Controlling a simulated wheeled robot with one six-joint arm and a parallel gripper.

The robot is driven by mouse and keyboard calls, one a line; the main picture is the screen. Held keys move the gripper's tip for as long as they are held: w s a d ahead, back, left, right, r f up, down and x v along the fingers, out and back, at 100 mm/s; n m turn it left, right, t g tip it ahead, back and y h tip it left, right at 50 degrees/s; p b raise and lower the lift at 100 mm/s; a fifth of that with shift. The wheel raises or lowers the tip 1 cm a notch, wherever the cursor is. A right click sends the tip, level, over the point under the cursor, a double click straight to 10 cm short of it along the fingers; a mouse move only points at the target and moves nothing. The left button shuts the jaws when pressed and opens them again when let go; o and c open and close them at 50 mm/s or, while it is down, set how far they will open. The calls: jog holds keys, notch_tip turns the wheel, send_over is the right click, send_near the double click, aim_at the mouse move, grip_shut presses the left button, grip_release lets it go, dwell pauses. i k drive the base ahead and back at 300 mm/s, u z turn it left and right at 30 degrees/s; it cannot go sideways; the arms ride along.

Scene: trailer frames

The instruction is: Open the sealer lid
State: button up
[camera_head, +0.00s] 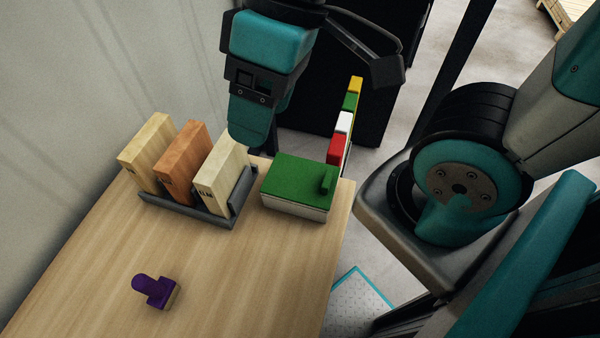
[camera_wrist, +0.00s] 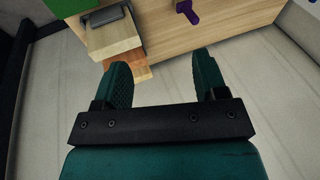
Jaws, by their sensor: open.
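A green patch, likely the lid, shows at the top left of the wrist view (camera_wrist: 65,5). My gripper (camera_wrist: 162,72) is open, with nothing between its two teal fingers. In the head view my gripper (camera_head: 252,130) hangs behind and left of the sealer, apart from the handle. The far finger is mostly hidden there.
A grey rack (camera_head: 195,211) with three upright wooden blocks stands left of the sealer. A purple stamp (camera_head: 152,289) sits on the table's (camera_head: 245,290) front part. A row of coloured pieces (camera_head: 338,148) stands behind the sealer. A wall borders the left.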

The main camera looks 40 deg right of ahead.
aim_at(302, 181)
jog(key=k, duration=1)
jog(key=u, duration=1.15)
jog(key=i, duration=0.65)
jog(key=z, duration=1.3)
